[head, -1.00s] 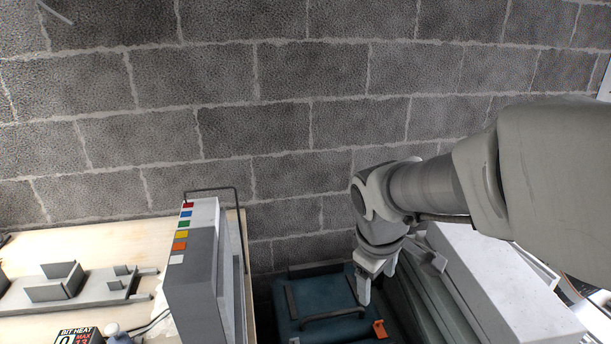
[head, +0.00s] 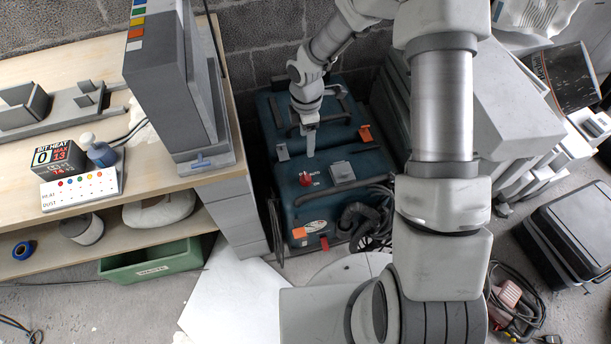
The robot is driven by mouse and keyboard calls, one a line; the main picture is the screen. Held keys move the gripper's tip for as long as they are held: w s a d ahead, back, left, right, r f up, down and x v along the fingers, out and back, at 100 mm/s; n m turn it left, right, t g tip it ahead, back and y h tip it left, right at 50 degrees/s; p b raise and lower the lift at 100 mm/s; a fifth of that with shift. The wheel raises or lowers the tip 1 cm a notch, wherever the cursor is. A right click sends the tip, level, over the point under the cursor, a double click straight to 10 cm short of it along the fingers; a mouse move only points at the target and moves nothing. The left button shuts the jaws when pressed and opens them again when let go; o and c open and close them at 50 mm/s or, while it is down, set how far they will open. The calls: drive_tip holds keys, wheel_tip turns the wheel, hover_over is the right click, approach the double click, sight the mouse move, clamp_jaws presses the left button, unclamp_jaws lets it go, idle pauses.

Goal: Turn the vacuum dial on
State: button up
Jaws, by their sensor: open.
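The vacuum (head: 343,206) is a dark teal box on the floor between the workbench and the grey stacked cases. Its red dial (head: 305,179) sits on the top face, with small white "AUTO" and "ON" lettering to its right. My gripper (head: 311,155) points down just above and behind the dial, seemingly apart from it. The fingers are seen nearly edge-on and hold nothing visible. The dial's exact pointing direction is too small to tell.
The wooden workbench (head: 215,110) with a tall grey cabinet (head: 172,85) stands close on the left. Grey cases (head: 500,100) stand close on the right. A black hose (head: 365,215) lies at the vacuum's front. A green bin (head: 160,262) is under the bench.

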sight(306, 176)
wheel_tip(306, 176, down, 18)
drive_tip(key=b, duration=0.4)
drive_tip(key=shift+a+f+b, duration=0.15)
drive_tip(key=shift+f+b, duration=0.1)
drive_tip(key=shift+b, duration=0.15)
clamp_jaws()
